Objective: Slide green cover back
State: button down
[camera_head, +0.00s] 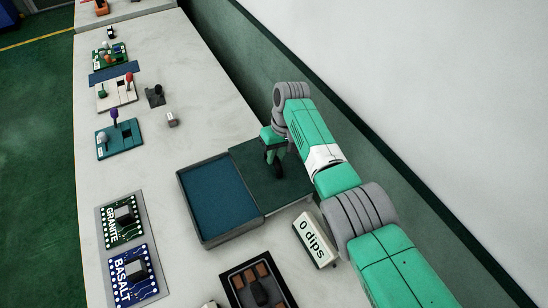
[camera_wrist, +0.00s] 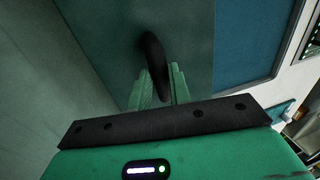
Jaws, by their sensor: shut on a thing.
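The dark green cover (camera_head: 243,162) lies flat at the right side of the blue-floored tray (camera_head: 206,241). The tray's blue inside (camera_head: 217,200) is uncovered on the left. My gripper (camera_head: 274,166) reaches down onto the cover. In the wrist view my gripper (camera_wrist: 160,84) is shut on a dark curved handle (camera_wrist: 152,55) that stands on the green cover (camera_wrist: 105,35). The blue inside (camera_wrist: 245,40) shows to the right of the cover there. The handle's lower part is hidden between the fingers.
A white block marked "0 dips" (camera_head: 314,239) stands just below the cover, near my arm. A dark box with brown pads (camera_head: 258,285) is at the bottom. Boards marked GRANITE (camera_head: 121,220) and BASALT (camera_head: 133,275) lie at left. A wall runs along the right.

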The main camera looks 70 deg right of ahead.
jog(key=shift+s, duration=0.1)
jog(key=c, duration=1.6)
grip_release()
jog(key=shift+d, duration=0.1)
jog(key=o, duration=0.3)
jog(key=shift+s+d, duration=0.1)
jog(key=shift+d, duration=0.05)
notch_tip(320, 180, up, 8)
jog(key=p, duration=0.2)
jog(key=shift+s+d+f, duration=0.15)
jog(key=shift+s+d, duration=0.3)
